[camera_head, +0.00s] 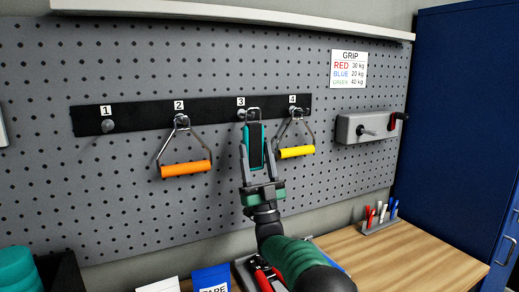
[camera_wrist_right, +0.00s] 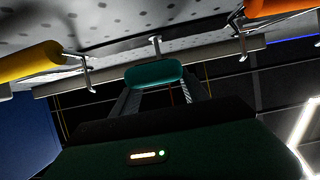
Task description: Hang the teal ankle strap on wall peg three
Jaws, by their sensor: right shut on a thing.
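The teal ankle strap (camera_head: 255,145) hangs upright between the fingers of my right gripper (camera_head: 258,168), which is shut on it. Its metal ring (camera_head: 252,112) is at wall peg three (camera_head: 242,114), under the label 3. I cannot tell whether the ring is around the peg or just in front of it. In the right wrist view the strap (camera_wrist_right: 154,76) sits between the fingers, with a peg (camera_wrist_right: 155,44) just beyond it. My left gripper is not in view.
An orange-grip handle (camera_head: 186,168) hangs on peg two and a yellow-grip handle (camera_head: 297,152) on peg four, close beside my right gripper. Peg one (camera_head: 108,126) is bare. Below are a wooden bench (camera_head: 400,262) and a pen holder (camera_head: 380,224). A blue cabinet (camera_head: 460,110) stands right.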

